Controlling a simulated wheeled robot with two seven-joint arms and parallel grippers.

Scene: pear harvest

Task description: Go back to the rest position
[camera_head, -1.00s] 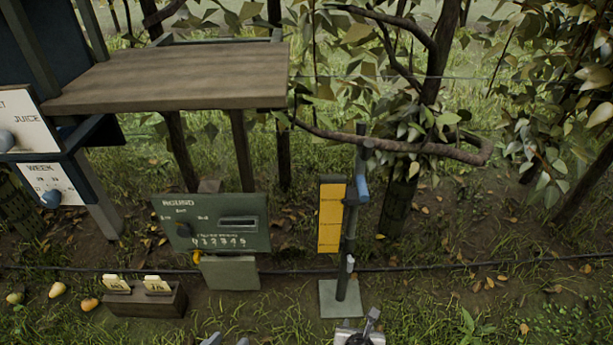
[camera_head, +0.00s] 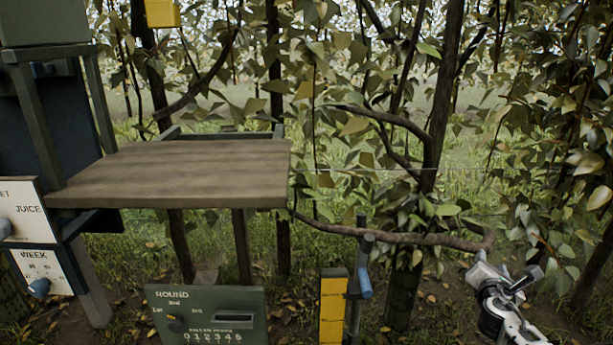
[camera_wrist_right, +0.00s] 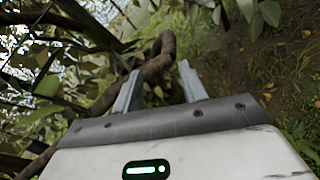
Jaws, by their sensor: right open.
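My right gripper (camera_head: 508,272) is at the lower right of the head view, raised in front of the foliage. Its two fingers are apart with nothing held between them. In the right wrist view, the open fingers (camera_wrist_right: 158,82) point toward a bent brown branch (camera_wrist_right: 160,50) that shows in the gap between them. I cannot tell the distance from the fingertips to that branch. My left gripper is not in view.
A wooden shelf (camera_head: 175,172) juts out at left, beside the JUICE and WEEK panels. A green ROUND board (camera_head: 205,312) and a yellow panel (camera_head: 333,308) by a post stand below. A curved branch (camera_head: 440,240) ends just above my right gripper.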

